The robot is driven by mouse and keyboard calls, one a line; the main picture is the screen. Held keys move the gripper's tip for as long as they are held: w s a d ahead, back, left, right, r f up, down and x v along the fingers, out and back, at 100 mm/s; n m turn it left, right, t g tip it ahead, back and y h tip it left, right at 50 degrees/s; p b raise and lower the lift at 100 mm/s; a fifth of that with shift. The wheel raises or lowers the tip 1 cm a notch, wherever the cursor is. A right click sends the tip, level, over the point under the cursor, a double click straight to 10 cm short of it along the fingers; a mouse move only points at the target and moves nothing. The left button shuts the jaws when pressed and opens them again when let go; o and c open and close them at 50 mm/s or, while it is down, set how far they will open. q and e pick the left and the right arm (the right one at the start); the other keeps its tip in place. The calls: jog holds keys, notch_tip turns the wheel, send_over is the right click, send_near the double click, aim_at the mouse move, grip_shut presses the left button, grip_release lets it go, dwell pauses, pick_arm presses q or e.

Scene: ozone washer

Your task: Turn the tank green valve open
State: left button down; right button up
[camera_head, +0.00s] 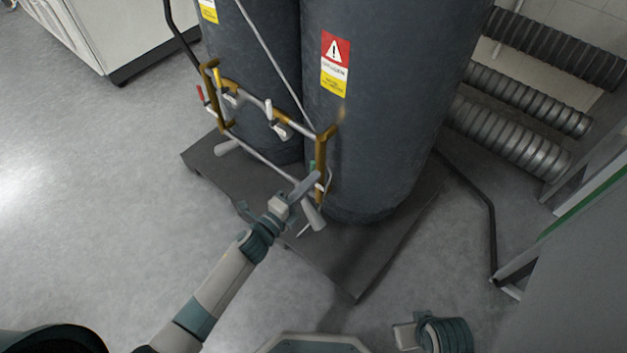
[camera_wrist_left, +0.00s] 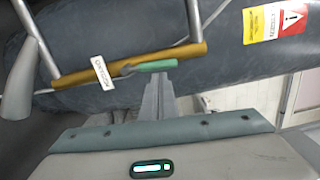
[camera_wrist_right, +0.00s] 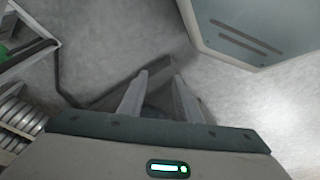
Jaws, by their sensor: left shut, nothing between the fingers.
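The green valve handle (camera_wrist_left: 157,66) lies along a brass pipe (camera_wrist_left: 85,74) in the left wrist view, its free end pointing right. In the head view the green handle (camera_head: 312,166) is a small patch at the right brass pipe in front of the tank (camera_head: 390,110). My left gripper (camera_wrist_left: 159,80) is shut and empty, its fingertips at the green handle's lower edge. I cannot tell whether they touch it. It also shows in the head view (camera_head: 317,176). My right gripper (camera_wrist_right: 158,80) is open and empty, over the floor, away from the valve.
A second dark tank (camera_head: 265,60) stands beside the first on a dark pallet (camera_head: 350,265). Red, yellow and white valve handles sit on the other pipes. Ribbed hoses (camera_head: 515,130) lie at the back right. Open floor (camera_head: 100,190) is on the left.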

pick_arm(q)
jog(key=shift+w+a+r, duration=0.15)
jog(key=shift+a, duration=0.05)
pick_arm(e)
jog(key=shift+w+f, duration=0.1)
jog(key=shift+f, duration=0.4)
